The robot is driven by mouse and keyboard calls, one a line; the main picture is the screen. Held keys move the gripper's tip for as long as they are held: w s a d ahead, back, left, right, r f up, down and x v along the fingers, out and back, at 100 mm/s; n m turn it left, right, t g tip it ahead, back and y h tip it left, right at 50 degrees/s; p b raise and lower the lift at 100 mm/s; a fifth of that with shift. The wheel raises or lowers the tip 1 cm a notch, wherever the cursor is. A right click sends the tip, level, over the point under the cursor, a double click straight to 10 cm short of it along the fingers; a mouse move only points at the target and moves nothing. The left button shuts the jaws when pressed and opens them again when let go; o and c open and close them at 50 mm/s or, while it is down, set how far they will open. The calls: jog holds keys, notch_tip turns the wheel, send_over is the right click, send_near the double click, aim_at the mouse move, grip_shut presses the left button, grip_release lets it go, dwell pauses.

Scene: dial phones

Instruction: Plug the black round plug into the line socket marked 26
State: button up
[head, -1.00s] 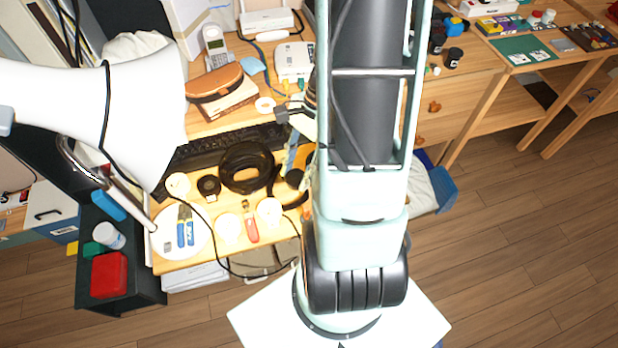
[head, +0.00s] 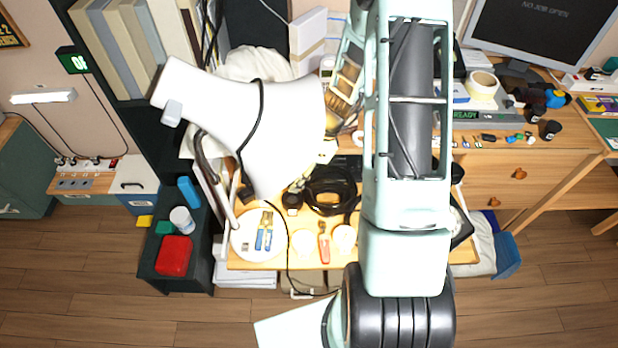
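I cannot clearly pick out the black round plug. A small black block (head: 247,195) shows at the shade's lower left edge. A row of small sockets (head: 88,162) sits above a little wooden shelf at the left wall. Their markings are too small to read, so 26 cannot be found.
The big white lamp shade (head: 245,120) stands between my gripper and the left wall. A coiled black cable (head: 330,190) and a plate with blue-handled pliers (head: 264,236) lie on the desk. A dark cart with a red box (head: 174,255) stands left of it. Floor at far left is free.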

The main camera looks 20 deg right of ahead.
jog(key=shift+w+a+f, duration=0.2)
jog(key=shift+w+a, duration=0.05)
jog(key=shift+f+b, duration=2.15)
jog(key=shift+f, duration=0.55)
jog(key=shift+f+b, duration=0.7)
jog(key=o, duration=1.1)
jog(key=shift+r, duration=0.15)
jog(key=v, duration=1.1)
jog(key=shift+d+r, duration=0.2)
jog(key=shift+r, duration=0.2)
